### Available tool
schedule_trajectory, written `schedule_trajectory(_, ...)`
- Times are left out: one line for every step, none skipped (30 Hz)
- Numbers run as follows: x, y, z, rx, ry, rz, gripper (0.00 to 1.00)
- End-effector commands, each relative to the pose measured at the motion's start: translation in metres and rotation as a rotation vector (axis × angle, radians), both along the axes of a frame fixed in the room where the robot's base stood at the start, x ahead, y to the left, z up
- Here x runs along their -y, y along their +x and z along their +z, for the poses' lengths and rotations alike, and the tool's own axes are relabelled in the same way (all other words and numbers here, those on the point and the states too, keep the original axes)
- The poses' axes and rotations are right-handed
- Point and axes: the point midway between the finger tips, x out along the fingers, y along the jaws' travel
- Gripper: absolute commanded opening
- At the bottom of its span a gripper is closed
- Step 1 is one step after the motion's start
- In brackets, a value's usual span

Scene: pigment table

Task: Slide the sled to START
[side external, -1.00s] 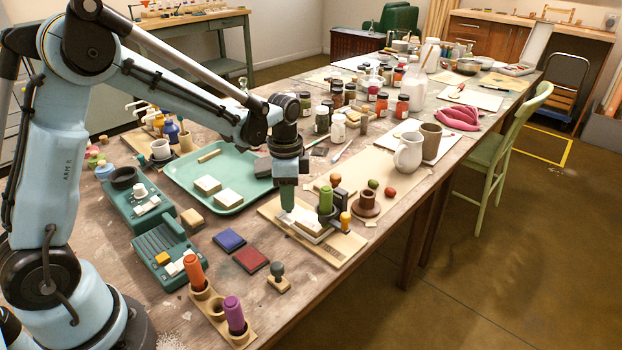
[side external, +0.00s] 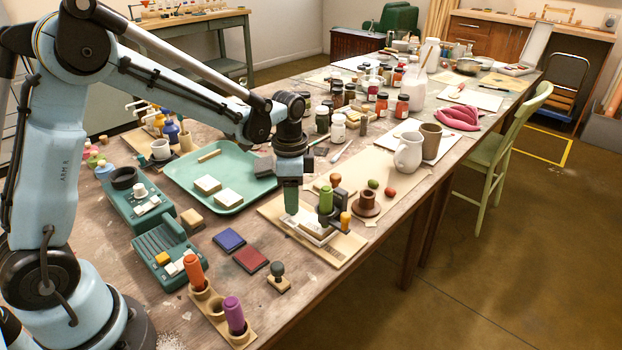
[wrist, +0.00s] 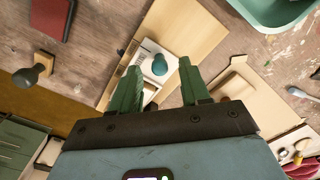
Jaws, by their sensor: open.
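The sled (side external: 318,229) appears as a pale block on a light wooden board (side external: 338,252) in the side view. A green upright handle (side external: 326,200) stands at its right end. In the wrist view, a white block (wrist: 153,60) with a dark teal round knob (wrist: 160,65) lies on the board (wrist: 205,30). My gripper (side external: 291,211) points down over the left part of the board, left of the green handle. In the wrist view its fingers (wrist: 157,80) are apart, with the knob seen between them. I cannot make out a START mark.
A teal tray (side external: 240,205) with pale blocks lies behind left. Blue (side external: 229,240) and red (side external: 250,262) pads and a small stamp (side external: 277,277) lie in front left. A yellow-handled piece (side external: 345,221), a brown ring stand (side external: 366,204) and a white jug (side external: 408,152) stand to the right.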

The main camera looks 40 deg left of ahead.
Motion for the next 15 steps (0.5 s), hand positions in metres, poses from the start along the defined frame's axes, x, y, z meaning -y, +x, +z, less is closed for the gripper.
schedule_trajectory(0.0,0.0,0.006,0.0,0.0,0.0,0.46)
schedule_trajectory(0.0,0.0,0.011,0.0,0.0,0.0,0.46)
schedule_trajectory(0.0,-0.001,0.017,0.0,0.0,0.0,0.46)
schedule_trajectory(0.0,-0.001,0.022,0.0,0.0,0.0,0.46)
schedule_trajectory(0.0,0.0,0.027,0.0,0.0,0.0,0.46)
schedule_trajectory(0.0,-0.001,0.035,0.0,0.0,0.0,0.46)
schedule_trajectory(0.0,-0.001,0.041,0.0,0.0,0.0,0.46)
schedule_trajectory(0.0,-0.001,0.046,0.0,0.0,0.0,0.46)
schedule_trajectory(0.0,0.0,0.053,0.0,0.0,0.0,0.46)
schedule_trajectory(0.0,0.0,0.059,0.0,0.0,0.0,0.46)
schedule_trajectory(0.0,-0.001,0.064,0.0,0.0,0.0,0.46)
schedule_trajectory(0.0,-0.001,0.071,0.0,0.0,0.0,0.46)
schedule_trajectory(0.0,0.0,0.076,0.0,0.0,0.0,0.46)
schedule_trajectory(0.0,0.0,0.081,0.0,0.0,0.0,0.46)
schedule_trajectory(0.0,-0.001,0.087,0.0,0.0,0.0,0.46)
